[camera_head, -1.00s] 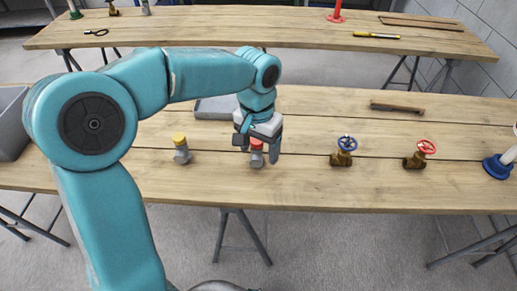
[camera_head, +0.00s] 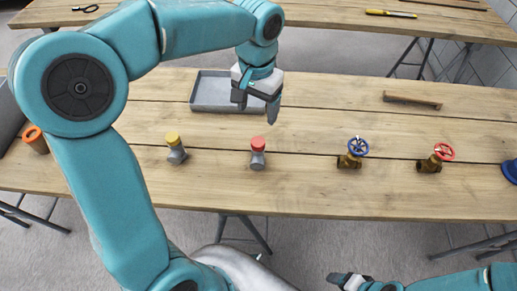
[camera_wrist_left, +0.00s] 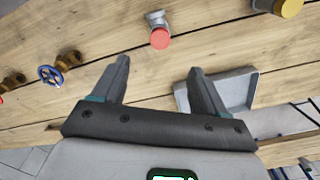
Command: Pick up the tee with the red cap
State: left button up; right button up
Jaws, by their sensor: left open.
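The tee with the red cap (camera_head: 258,152) is a grey pipe fitting standing on the near wooden table, its red cap on top. It also shows in the left wrist view (camera_wrist_left: 159,36), beyond my fingertips. My left gripper (camera_head: 258,112) is open and empty, in the air above and behind the tee, not touching it. In the left wrist view its two fingers (camera_wrist_left: 155,82) are spread apart. My right gripper (camera_head: 345,280) is low at the bottom edge, in front of the table; whether it is open is unclear.
A yellow-capped tee (camera_head: 175,148) stands left of the red one. A blue-wheel valve (camera_head: 353,153) and a red-wheel valve (camera_head: 435,158) stand to the right. A grey tray (camera_head: 208,92) and a brown bar (camera_head: 412,100) lie behind. An orange item (camera_head: 35,139) is far left.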

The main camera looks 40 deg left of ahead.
aim_at(258, 142)
pick_arm(q)
jog(key=f, duration=1)
jog(key=shift+s+f, duration=0.2)
jog(key=shift+f, duration=0.05)
jog(key=f, duration=0.5)
jog(key=shift+w+a+f, duration=0.1)
jog(key=shift+w+a, duration=0.05)
jog(key=shift+w, duration=0.2)
grip_shut()
